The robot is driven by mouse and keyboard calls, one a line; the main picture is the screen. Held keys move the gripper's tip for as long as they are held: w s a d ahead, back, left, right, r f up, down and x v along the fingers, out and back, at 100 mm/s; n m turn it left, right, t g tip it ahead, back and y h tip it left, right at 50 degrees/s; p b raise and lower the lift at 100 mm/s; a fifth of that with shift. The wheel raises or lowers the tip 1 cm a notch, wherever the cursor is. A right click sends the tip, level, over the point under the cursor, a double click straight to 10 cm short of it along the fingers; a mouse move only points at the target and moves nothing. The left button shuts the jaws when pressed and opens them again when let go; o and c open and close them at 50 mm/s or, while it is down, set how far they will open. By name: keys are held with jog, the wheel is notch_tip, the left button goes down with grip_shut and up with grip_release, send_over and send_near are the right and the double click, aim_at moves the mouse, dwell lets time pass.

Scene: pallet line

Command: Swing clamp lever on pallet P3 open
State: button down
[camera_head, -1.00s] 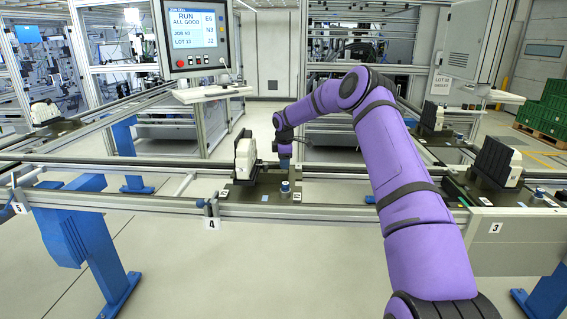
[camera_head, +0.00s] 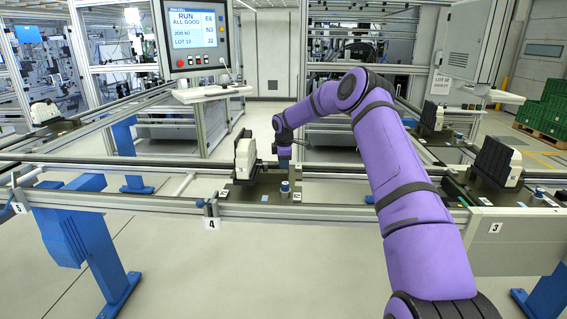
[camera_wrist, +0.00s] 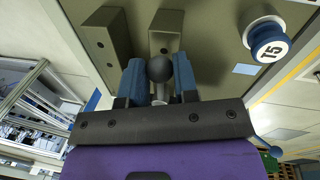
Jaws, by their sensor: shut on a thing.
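In the head view my gripper (camera_head: 284,152) is low over the right part of the middle pallet (camera_head: 240,192). A white housing (camera_head: 245,155) stands on that pallet to its left. The lever's base is hidden, and I cannot read a P3 mark.
Conveyor rails (camera_head: 120,202) run across in front, with a 4 tag (camera_head: 213,225). A second pallet with a white part and black block (camera_head: 496,162) stands at right. A control screen (camera_head: 197,36) hangs behind at upper left. The floor in front is clear.

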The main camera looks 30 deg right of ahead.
jog(key=a+m, duration=0.1)
jog(key=s+m, duration=0.1)
jog(key=m, duration=0.1)
jog(key=shift+s+a+h, duration=0.2)
jog(key=shift+a+h, duration=0.1)
jog(key=shift+a, duration=0.05)
jog(key=m, duration=0.1)
jog(key=s+a+m, duration=0.1)
jog(key=m, duration=0.1)
jog(key=shift+a+g, duration=0.3)
jog(key=shift+g, duration=0.1)
jog(key=m, duration=0.1)
jog(key=a+m, duration=0.1)
jog(key=shift+s+a+m+h, duration=0.15)
jog(key=shift+a+m+h, duration=0.1)
jog(key=shift+m+h, duration=0.05)
jog(key=shift+a+m+g, duration=0.5)
jog(key=shift+a+m, duration=0.55)
jog(key=shift+m, duration=0.55)
jog(key=c, duration=0.9)
grip_release()
jog(key=shift+s, duration=0.1)
jog(key=shift+r, duration=0.1)
jog(key=r, duration=0.3)
jog(key=a+r, duration=0.1)
jog(key=r, duration=0.3)
jog(key=a+r, duration=0.1)
jog(key=r, duration=0.2)
jog(key=shift+s+r, duration=0.1)
jog(key=shift+r, duration=0.1)
